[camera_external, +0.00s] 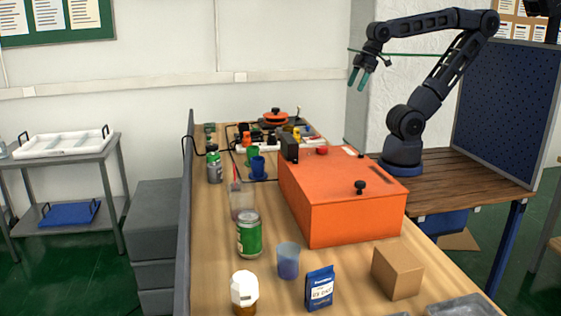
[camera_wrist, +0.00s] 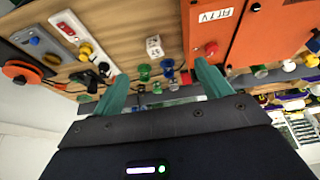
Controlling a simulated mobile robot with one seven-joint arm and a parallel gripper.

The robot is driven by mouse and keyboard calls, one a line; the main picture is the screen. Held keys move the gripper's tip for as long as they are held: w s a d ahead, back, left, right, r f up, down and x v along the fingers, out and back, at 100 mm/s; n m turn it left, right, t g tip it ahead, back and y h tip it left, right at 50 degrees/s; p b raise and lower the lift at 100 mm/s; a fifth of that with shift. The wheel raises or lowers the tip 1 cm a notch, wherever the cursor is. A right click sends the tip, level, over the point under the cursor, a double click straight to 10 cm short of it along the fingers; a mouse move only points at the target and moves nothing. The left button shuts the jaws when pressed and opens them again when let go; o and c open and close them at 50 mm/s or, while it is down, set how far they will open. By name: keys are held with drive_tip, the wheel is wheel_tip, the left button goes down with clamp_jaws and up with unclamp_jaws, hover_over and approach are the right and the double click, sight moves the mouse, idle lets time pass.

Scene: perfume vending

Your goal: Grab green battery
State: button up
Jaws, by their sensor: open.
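My gripper (camera_external: 358,79) is open and empty, raised high above the back right of the table, well away from the items. Its two teal fingers are spread in the wrist view (camera_wrist: 161,76). No object is clearly marked as a green battery. A green and silver cylinder with a dark top (camera_external: 214,166) stands upright at the table's left edge. A green cup-like object (camera_external: 251,157) stands behind a blue cup (camera_external: 258,167). Small green objects (camera_wrist: 144,72) also show in the wrist view.
A large orange box (camera_external: 341,210) fills the table's right side and also shows in the wrist view (camera_wrist: 268,30). A clear container (camera_external: 242,201), bluish cup (camera_external: 288,262), blue packet (camera_external: 319,289), white-capped bottle (camera_external: 244,291) and cardboard box (camera_external: 397,270) stand around. A dark panel edges the left.

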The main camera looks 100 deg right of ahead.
drive_tip(key=n+g+h, duration=0.1)
drive_tip(key=n+h, duration=0.2)
drive_tip(key=n, duration=2.5)
hover_over(213, 153)
drive_tip(key=s+a, duration=0.2)
drive_tip(key=s, duration=0.1)
wheel_tip(213, 153, down, 22)
drive_tip(key=x, duration=0.5)
drive_tip(key=shift+s+a+f, duration=0.1)
drive_tip(key=shift+s+a, duration=0.05)
drive_tip(key=shift+a, duration=0.05)
drive_tip(key=shift+w+x, duration=0.2)
drive_tip(key=shift+x, duration=1.25)
drive_tip(key=shift+w+x, duration=0.2)
drive_tip(key=shift+x, duration=1.2)
drive_tip(key=c, duration=1.3)
